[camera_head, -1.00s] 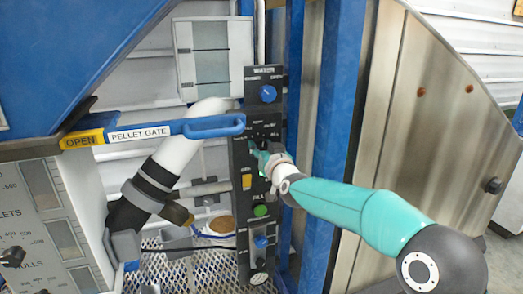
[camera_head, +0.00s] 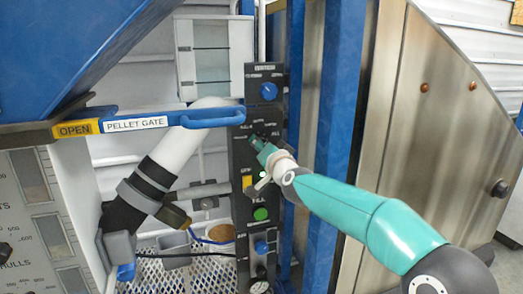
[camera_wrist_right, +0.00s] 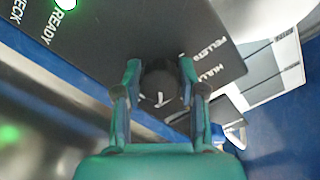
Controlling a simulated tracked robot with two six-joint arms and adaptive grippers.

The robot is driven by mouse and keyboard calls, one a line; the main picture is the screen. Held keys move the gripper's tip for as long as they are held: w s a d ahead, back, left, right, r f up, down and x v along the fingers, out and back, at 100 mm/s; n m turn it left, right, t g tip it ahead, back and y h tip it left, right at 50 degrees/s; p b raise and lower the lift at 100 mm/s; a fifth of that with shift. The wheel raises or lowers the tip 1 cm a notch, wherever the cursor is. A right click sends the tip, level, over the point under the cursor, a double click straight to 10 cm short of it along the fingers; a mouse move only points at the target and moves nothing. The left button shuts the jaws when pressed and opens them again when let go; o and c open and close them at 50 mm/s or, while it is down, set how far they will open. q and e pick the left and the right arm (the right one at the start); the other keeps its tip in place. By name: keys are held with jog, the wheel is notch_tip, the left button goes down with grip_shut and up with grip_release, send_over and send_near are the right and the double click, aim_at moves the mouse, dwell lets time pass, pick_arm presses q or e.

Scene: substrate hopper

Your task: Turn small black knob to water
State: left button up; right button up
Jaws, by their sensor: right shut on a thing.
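The small black knob (camera_wrist_right: 161,84) shows in the right wrist view between the two fingers of my right gripper (camera_wrist_right: 160,72). The fingers are shut on it, one on each side. A white pointer mark shows on the knob. Printed labels, with "PELLETS" and "HULLS" readable, lie beyond the fingers on the black panel. In the head view my right gripper (camera_head: 258,143) reaches the upper middle of the black control panel (camera_head: 240,160) and hides most of the knob. My left gripper is not in view.
A blue knob (camera_head: 268,91) sits above on the panel. A yellow switch (camera_head: 247,182), a green button (camera_head: 261,214) and a lower blue knob (camera_head: 261,247) are below. The blue pellet gate handle (camera_head: 212,117) projects close to the left of my gripper. A blue post (camera_head: 335,130) stands right.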

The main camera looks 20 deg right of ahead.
dwell(0.4)
jog(key=o, duration=1.2)
jog(key=shift+c, duration=0.2)
jog(key=shift+s, duration=0.1)
jog(key=s, duration=1.1)
jog(key=shift+s+d, duration=0.25)
jog(key=shift+s, duration=0.1)
jog(key=shift+f, duration=0.1)
